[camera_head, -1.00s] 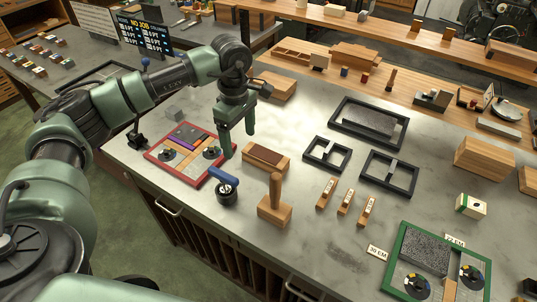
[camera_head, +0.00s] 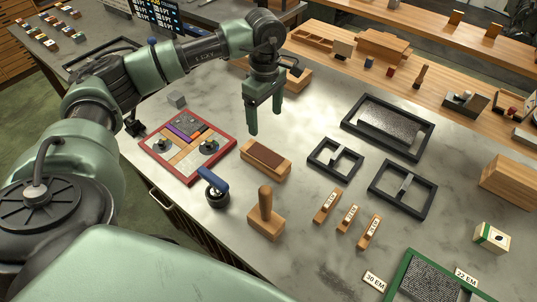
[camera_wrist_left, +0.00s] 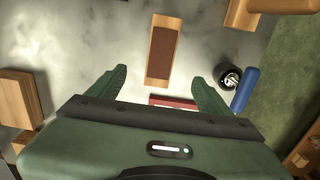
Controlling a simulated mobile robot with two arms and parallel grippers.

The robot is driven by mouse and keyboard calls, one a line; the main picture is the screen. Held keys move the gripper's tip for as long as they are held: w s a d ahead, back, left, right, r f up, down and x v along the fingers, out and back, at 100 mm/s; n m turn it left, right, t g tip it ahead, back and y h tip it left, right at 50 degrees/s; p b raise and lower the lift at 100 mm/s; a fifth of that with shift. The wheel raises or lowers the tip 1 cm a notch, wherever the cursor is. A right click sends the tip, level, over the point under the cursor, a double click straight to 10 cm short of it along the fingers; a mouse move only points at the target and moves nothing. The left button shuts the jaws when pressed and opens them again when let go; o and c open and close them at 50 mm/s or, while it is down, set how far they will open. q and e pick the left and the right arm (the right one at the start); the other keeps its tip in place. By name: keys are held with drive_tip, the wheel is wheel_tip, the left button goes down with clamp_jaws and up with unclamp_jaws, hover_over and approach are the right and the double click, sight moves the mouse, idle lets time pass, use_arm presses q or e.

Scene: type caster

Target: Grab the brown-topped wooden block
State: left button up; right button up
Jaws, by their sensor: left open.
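The brown-topped wooden block (camera_head: 266,157) lies on the grey table in the head view, a light wooden bar with a dark brown strip on top. My left gripper (camera_head: 265,118) is open and empty, pointing down above and just behind the block. In the left wrist view the block (camera_wrist_left: 162,50) lies lengthwise beyond the open fingers (camera_wrist_left: 158,76), roughly centred between them. The fingers do not touch it. My right gripper is not in view.
A blue-handled round tool (camera_head: 215,188) and an upright wooden-handled stamp (camera_head: 265,215) stand in front of the block. A red-framed tray (camera_head: 229,150) is to its left. Dark frames (camera_head: 335,158) lie to its right, with bare tabletop between.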

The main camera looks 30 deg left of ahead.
use_arm(q)
drive_tip(key=f+b, duration=0.1)
drive_tip(key=f, duration=0.1)
drive_tip(key=b, duration=0.6)
hover_over(265, 154)
wheel_tip(265, 154, down, 6)
drive_tip(key=shift+s+d+r, duration=0.1)
drive_tip(key=shift+r, duration=0.1)
drive_tip(key=shift+f+b, duration=0.6)
drive_tip(key=shift+b, duration=0.1)
wheel_tip(265, 154, down, 7)
drive_tip(key=p, duration=0.3)
drive_tip(key=shift+r, duration=0.2)
drive_tip(key=shift+f, duration=0.5)
drive_tip(key=c, duration=1.6)
clamp_jaws()
drive_tip(key=shift+r, duration=0.15)
